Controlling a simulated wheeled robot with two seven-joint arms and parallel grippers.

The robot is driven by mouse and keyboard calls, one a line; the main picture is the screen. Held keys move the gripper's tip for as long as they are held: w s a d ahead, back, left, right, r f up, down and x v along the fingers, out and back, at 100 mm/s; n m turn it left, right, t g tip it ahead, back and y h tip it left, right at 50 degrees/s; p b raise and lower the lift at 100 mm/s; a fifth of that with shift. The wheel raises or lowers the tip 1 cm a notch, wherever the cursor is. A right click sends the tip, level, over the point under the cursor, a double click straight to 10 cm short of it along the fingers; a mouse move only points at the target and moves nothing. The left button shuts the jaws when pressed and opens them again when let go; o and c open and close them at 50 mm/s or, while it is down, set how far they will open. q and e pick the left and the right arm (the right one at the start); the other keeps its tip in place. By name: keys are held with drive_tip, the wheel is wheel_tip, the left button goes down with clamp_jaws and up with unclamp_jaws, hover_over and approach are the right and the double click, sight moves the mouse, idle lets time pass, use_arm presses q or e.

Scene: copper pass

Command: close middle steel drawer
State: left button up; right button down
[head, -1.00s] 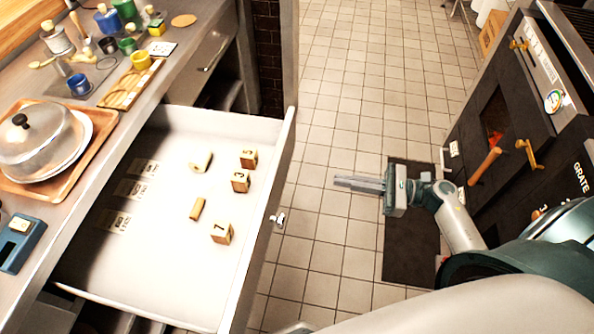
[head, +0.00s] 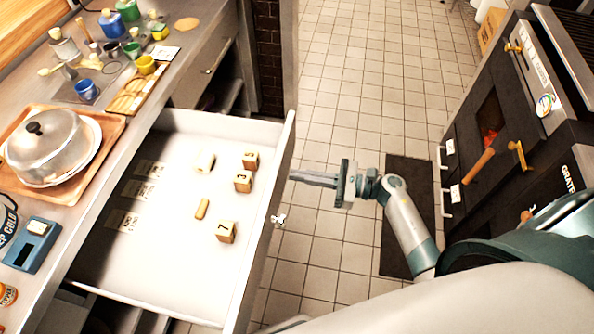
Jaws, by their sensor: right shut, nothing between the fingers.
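The steel drawer (head: 150,240) is pulled far out from under the counter at the left. Its front panel (head: 268,215) faces right and carries a small knob (head: 279,220). Inside lie several numbered wooden blocks (head: 227,232), a short wooden peg (head: 202,208) and a pale roll-like piece (head: 205,163). My right gripper (head: 292,175) is shut and empty. Its tips point left, at or very close to the outer face of the front panel, above the knob in the picture; contact cannot be told. My left gripper is not in view.
The counter holds a tray (head: 108,160) with a domed metal lid (head: 45,145), a blue device (head: 32,245) and several small pots. A dark oven (head: 500,120) with a wooden handle stands at the right. Tiled floor (head: 345,90) lies open between them, with a dark mat (head: 405,215).

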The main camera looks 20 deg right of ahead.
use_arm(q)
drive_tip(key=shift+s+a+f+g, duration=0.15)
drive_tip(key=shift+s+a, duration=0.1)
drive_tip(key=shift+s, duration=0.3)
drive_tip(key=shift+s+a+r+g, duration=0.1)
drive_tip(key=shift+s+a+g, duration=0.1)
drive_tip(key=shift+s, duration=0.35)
use_arm(e)
drive_tip(key=shift+w+a, duration=0.4)
drive_tip(key=shift+a, duration=0.15)
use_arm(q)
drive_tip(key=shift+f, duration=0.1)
